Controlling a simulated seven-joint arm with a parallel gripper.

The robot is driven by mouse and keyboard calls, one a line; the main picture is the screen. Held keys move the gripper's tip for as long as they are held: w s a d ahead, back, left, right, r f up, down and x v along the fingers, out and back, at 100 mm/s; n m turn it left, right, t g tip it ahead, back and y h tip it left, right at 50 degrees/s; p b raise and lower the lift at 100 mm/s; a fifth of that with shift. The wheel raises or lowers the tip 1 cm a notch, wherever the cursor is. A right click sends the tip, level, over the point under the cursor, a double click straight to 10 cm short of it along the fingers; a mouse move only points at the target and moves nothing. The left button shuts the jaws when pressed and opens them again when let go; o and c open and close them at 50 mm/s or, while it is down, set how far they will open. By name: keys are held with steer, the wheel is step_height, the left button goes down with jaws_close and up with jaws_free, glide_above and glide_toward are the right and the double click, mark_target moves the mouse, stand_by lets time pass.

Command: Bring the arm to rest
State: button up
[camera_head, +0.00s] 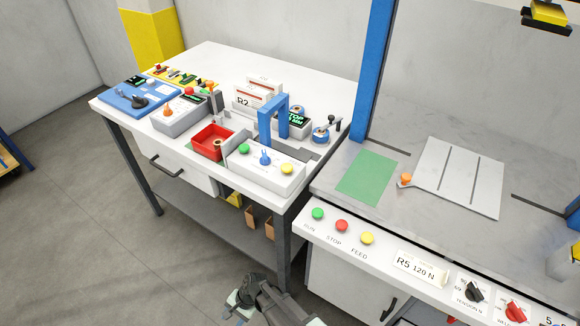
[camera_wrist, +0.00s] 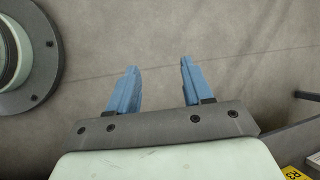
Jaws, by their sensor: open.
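My gripper (camera_wrist: 159,82) shows in the wrist view with its two blue fingers apart and nothing between them. Below the fingers there is only bare grey floor. In the head view, part of my arm end (camera_head: 262,300) shows at the bottom edge, in front of the benches and below their tops. Its fingers are not clearly seen there. It appears apart from both benches.
A white workbench (camera_head: 225,65) on the left holds a red tray (camera_head: 212,141), a blue arch (camera_head: 270,115) and button boxes. A grey machine table (camera_head: 400,115) on the right has a front button panel (camera_head: 380,250). The floor (camera_head: 90,240) at left is clear.

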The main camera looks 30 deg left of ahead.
steer(key=w+d+f+h, duration=0.1)
steer(key=w+d, duration=0.4)
steer(key=d, duration=0.4)
steer(key=w+d+f+t, duration=0.1)
steer(key=w+d, duration=0.4)
steer(key=d, duration=0.4)
steer(key=w+d+f+h, duration=0.1)
steer(key=w+d, duration=0.4)
steer(key=d, duration=0.5)
steer(key=s+d+r+g, duration=0.1)
steer(key=s+d, duration=0.2)
steer(key=d, duration=0.9)
steer(key=s+d+m+g, duration=0.1)
steer(key=s+d, duration=0.2)
steer(key=d, duration=1)
steer(key=shift+d+r+h, duration=0.2)
steer(key=shift+r+h, duration=0.15)
steer(key=shift+h, duration=0.05)
